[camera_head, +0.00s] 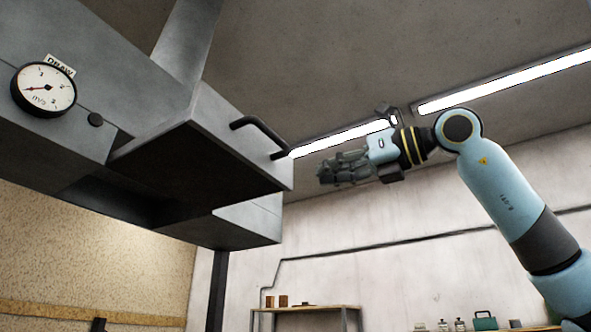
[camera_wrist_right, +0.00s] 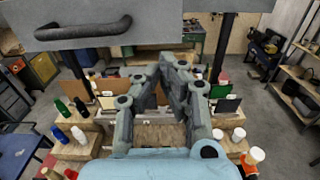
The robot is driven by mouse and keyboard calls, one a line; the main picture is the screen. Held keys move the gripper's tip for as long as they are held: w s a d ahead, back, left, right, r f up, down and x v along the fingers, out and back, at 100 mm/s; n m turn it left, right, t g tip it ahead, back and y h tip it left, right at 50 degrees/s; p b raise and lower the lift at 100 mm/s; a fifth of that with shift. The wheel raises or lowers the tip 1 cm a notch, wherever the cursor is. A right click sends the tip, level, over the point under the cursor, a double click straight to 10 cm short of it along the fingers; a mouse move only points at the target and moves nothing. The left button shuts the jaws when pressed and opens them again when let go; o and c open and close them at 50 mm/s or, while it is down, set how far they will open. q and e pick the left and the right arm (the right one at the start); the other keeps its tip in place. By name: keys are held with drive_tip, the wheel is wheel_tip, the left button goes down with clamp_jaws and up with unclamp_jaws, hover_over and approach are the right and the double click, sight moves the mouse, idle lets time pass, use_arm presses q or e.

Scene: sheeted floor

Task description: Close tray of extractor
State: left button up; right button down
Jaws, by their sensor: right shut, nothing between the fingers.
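The extractor (camera_head: 90,70) is a large grey metal hood at the upper left of the head view, with a round gauge (camera_head: 43,89) on its face. Its tray (camera_head: 232,145) sticks out toward the right and has a dark curved handle (camera_head: 262,136) on its front. The handle also shows at the upper left of the right wrist view (camera_wrist_right: 82,29). My right gripper (camera_head: 322,176) is shut and empty, to the right of the tray front and a little below the handle, apart from it. My left gripper is in neither view.
A shelf (camera_head: 305,309) with small items stands low by the back wall. Bottles and a green box (camera_head: 484,321) sit at the lower right. In the right wrist view, shelves with bottles (camera_wrist_right: 75,133) lie below the gripper. The air between gripper and tray looks clear.

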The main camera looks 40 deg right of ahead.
sight(284, 184)
drive_tip(key=p+x, duration=0.3)
drive_tip(key=x, duration=0.3)
drive_tip(key=shift+r, duration=0.1)
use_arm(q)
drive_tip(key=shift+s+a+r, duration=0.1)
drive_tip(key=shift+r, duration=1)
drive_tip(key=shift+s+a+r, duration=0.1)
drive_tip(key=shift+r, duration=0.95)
use_arm(e)
drive_tip(key=shift+w+a, duration=0.25)
drive_tip(key=shift+w, duration=0.3)
use_arm(q)
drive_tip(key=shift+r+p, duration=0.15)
drive_tip(key=shift+p, duration=0.2)
use_arm(e)
drive_tip(key=shift+w, duration=0.1)
